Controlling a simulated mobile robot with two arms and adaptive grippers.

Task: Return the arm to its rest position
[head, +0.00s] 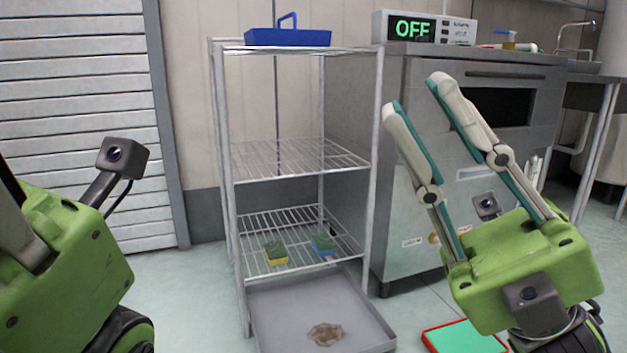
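My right gripper (413,91) is raised at the right, in front of the steel counter. Its two fingers point up and to the left, with a gap between them and nothing held. My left gripper's green body (62,262) shows at the lower left edge with its small camera. Its fingertips are mostly out of the picture, so I cannot see whether it is open. Neither gripper touches the rack or its contents in this view.
A wire rack (300,178) stands in the middle with a blue caddy (288,37) on top. Two sponges (276,253) (323,245) lie on its lower shelf. A grey tray (268,312) with a brown clump is below. A green, red-edged item (463,338) lies on the floor. An OFF display (412,28) is on the counter.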

